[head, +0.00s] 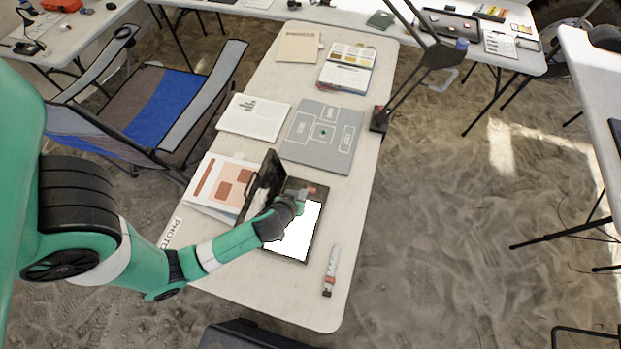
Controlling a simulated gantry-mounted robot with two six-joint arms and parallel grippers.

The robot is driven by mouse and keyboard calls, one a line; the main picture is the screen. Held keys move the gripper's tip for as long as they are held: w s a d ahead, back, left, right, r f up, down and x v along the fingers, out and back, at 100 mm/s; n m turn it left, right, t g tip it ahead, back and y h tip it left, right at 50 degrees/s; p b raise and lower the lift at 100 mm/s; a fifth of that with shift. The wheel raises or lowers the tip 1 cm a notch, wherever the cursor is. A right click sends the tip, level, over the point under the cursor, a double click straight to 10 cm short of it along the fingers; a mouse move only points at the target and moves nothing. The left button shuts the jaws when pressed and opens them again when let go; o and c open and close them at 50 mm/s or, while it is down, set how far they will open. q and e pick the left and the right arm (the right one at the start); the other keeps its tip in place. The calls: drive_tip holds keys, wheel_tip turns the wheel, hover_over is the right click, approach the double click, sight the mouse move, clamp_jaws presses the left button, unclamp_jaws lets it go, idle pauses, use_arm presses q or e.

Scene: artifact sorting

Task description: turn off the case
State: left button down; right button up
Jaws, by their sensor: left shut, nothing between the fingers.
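A dark case (308,247) lies open near the front of the long table, its lid (269,172) standing up on the left side. A bright white lit panel (299,232) fills most of its base. My left gripper (303,194) is over the upper part of the case, just above the lit panel, and is shut with nothing in it. A small reddish spot (312,189) shows beside the fingertips. The gripper and wrist hide part of the case, and I cannot tell whether the fingers touch it. My right gripper is not in view.
A grey sorting mat (343,153) with a small green piece lies beyond the case. A small tube-like item (331,272) lies front right. A lamp base (379,119) stands at the right edge.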

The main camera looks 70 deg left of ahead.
sight(312, 193)
use_arm(q)
drive_tip(key=b+x, duration=0.5)
drive_tip(key=x, duration=0.5)
drive_tip(key=shift+b, duration=0.35)
drive_tip(key=f, duration=0.2)
drive_tip(key=f+b, duration=0.1)
drive_tip(key=shift+w+d+f, duration=0.2)
drive_tip(key=shift+d+f, duration=0.05)
drive_tip(key=shift+f, duration=0.1)
